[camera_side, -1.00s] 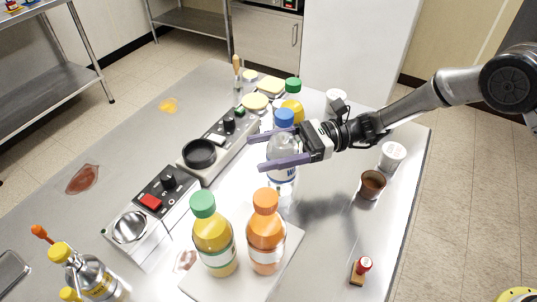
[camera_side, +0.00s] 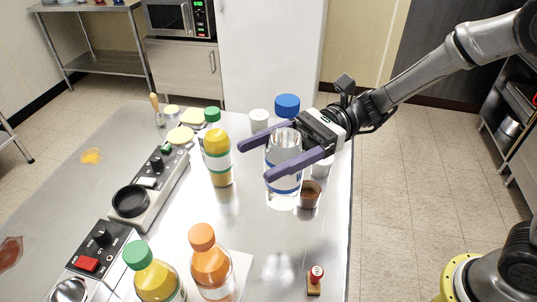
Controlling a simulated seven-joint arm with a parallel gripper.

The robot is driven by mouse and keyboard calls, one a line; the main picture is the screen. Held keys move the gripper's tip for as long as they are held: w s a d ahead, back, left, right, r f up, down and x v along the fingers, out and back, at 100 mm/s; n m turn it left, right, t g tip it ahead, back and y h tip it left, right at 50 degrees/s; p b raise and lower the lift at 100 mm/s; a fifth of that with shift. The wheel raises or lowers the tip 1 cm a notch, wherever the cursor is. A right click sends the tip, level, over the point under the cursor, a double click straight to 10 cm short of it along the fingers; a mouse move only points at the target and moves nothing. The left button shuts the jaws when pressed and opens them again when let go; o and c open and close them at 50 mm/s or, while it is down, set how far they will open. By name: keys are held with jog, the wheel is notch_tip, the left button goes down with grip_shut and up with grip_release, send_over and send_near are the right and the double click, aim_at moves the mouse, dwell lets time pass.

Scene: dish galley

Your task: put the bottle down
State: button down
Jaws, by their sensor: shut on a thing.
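The clear bottle (camera_side: 283,148) with a blue cap and a blue and white label is upright. My gripper (camera_side: 257,160) is shut on it, with one purple finger on each side of its upper body. Its base shows below the fingers, beside the brown cup (camera_side: 310,195) in the picture. A pale reflection lies on the steel table (camera_side: 235,225) well below the base, so the bottle seems to be above the top; the exact gap is hard to tell.
A yellow bottle (camera_side: 217,158) stands left of my gripper. Another yellow bottle (camera_side: 152,273) and an orange bottle (camera_side: 211,265) stand in front. A red stamp (camera_side: 315,281) is near the right edge. White tubs (camera_side: 259,122) stand behind. Bare table lies between.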

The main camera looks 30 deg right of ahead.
aim_at(297, 112)
jog(key=d+r+t, duration=0.1)
jog(key=r, duration=0.1)
jog(key=d+r+m+t, duration=0.1)
jog(key=r, duration=0.1)
jog(key=s+d+r, duration=0.1)
jog(key=d+r, duration=0.1)
jog(key=r, duration=0.1)
jog(key=shift+m+t, duration=0.3)
jog(key=shift+t, duration=0.1)
jog(key=w+d+r+m+t+h, duration=0.3)
jog(key=d+m+t+h, duration=0.2)
jog(key=d, duration=0.3)
jog(key=w+d+r+m+t+h, duration=0.2)
jog(key=w+d+m+t+h, duration=0.2)
jog(key=d, duration=0.5)
jog(key=w+d+r+m+t+h, duration=0.3)
jog(key=d+m+t+h, duration=0.3)
jog(key=d+m+h, duration=0.1)
jog(key=shift+w+d+r+m+t+h, duration=0.35)
jog(key=shift+d+h, duration=0.4)
jog(key=shift+h, duration=0.25)
